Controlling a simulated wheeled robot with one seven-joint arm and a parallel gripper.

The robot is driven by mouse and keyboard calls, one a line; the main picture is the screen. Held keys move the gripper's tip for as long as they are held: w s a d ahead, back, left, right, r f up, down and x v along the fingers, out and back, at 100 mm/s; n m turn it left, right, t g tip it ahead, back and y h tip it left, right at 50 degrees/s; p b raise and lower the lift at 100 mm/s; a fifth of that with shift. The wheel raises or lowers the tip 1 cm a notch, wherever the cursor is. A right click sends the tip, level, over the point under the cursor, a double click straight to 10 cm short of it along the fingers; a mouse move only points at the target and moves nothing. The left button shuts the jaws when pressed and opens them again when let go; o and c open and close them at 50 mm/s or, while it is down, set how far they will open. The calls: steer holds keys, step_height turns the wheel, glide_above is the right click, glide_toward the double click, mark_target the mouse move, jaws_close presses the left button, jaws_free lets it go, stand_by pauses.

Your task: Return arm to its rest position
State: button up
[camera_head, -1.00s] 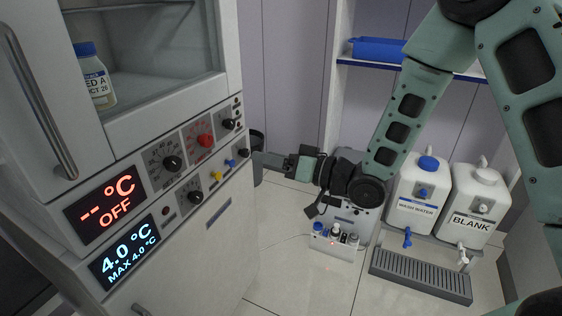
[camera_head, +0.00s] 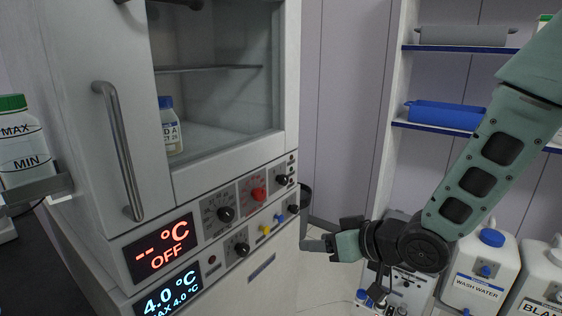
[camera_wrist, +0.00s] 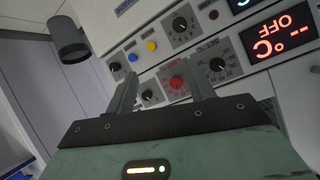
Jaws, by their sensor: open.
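My gripper (camera_head: 318,244) extends leftward from my green arm in the head view. It points at the front of the white cabinet, near the lower right of its control panel (camera_head: 250,215). In the wrist view my gripper (camera_wrist: 162,90) shows two grey fingers standing apart with nothing between them. The panel's red knob (camera_wrist: 176,82) and black knobs appear beyond the fingers. I cannot tell the exact gap between the fingertips and the panel.
The cabinet has a glass door with a handle (camera_head: 120,150) and a bottle (camera_head: 171,128) inside. A wash water container (camera_head: 480,272) stands at lower right. A shelf holds a blue tray (camera_head: 445,115). A green-capped bottle (camera_head: 20,145) is at far left.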

steer(key=s+d+r+n+g+h, duration=0.15)
steer(key=s+g+h, duration=0.25)
steer(key=s, duration=0.9)
steer(key=s+d+r+g+h, duration=0.1)
steer(key=s+d+g+h, duration=0.25)
steer(key=s, duration=0.95)
step_height(320, 180, up, 12)
steer(key=p, duration=1.2)
steer(key=shift+w+a+g+h, duration=0.2)
steer(key=shift+a+g+h, duration=0.05)
steer(key=shift+g+h, duration=0.2)
steer(key=shift+c, duration=0.3)
